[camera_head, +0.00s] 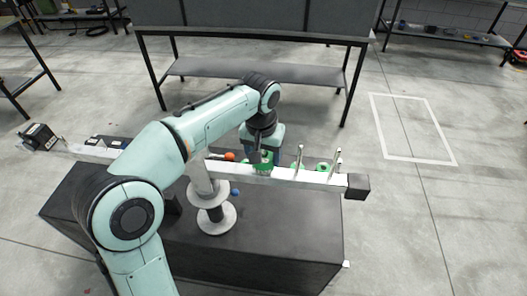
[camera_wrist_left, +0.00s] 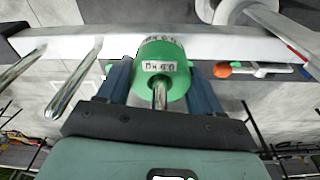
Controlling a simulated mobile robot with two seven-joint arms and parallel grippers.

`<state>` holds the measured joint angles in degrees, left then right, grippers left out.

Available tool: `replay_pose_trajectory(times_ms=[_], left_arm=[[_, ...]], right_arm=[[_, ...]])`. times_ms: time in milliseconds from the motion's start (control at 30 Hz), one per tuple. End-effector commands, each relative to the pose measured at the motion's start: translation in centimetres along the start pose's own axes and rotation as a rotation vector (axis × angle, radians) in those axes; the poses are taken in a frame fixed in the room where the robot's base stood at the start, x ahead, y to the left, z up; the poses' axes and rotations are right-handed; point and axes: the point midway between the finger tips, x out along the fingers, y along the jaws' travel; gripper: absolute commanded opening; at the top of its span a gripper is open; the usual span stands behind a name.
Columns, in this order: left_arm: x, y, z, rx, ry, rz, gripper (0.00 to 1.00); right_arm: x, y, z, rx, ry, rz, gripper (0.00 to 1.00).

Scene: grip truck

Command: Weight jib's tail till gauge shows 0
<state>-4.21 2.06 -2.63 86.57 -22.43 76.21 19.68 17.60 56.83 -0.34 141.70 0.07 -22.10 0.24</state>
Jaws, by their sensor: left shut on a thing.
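The jib is a long white beam (camera_head: 312,177) on a white round-based post (camera_head: 216,216), with a black block (camera_head: 357,187) at its right end. Upright metal pegs (camera_head: 337,162) stand along its right part. My left gripper (camera_head: 262,160) is over this part, right of the post. In the left wrist view its blue fingers are shut on a green labelled weight (camera_wrist_left: 162,70); the label is hard to read. A metal peg (camera_wrist_left: 160,96) shows against the weight; I cannot tell whether it passes through. Other green pieces (camera_head: 322,167) show near the pegs. No gauge reading is legible. My right gripper is out of view.
The jib stands on a black box-like base (camera_head: 275,240). A black device (camera_head: 38,136) is near the beam's left end. An orange knob (camera_head: 230,156) is close to my left gripper.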

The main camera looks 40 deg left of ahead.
Motion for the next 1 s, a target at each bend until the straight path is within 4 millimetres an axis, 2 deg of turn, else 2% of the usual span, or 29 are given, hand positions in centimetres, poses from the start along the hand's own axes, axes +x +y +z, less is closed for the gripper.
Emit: replay_pose_trajectory(times_ms=[600, 967, 1000], left_arm=[[2.4, 0.0, 0.4, 0.0, -0.008, -0.002, 0.17], [2.6, -0.1, 0.5, -0.004, -0.014, -0.004, 0.17], [2.6, -0.2, 0.5, -0.004, -0.015, -0.004, 0.72]], right_arm=[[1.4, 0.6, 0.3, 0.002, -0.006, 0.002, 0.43], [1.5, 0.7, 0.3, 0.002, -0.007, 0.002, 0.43], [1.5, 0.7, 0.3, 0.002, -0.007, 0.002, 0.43]])
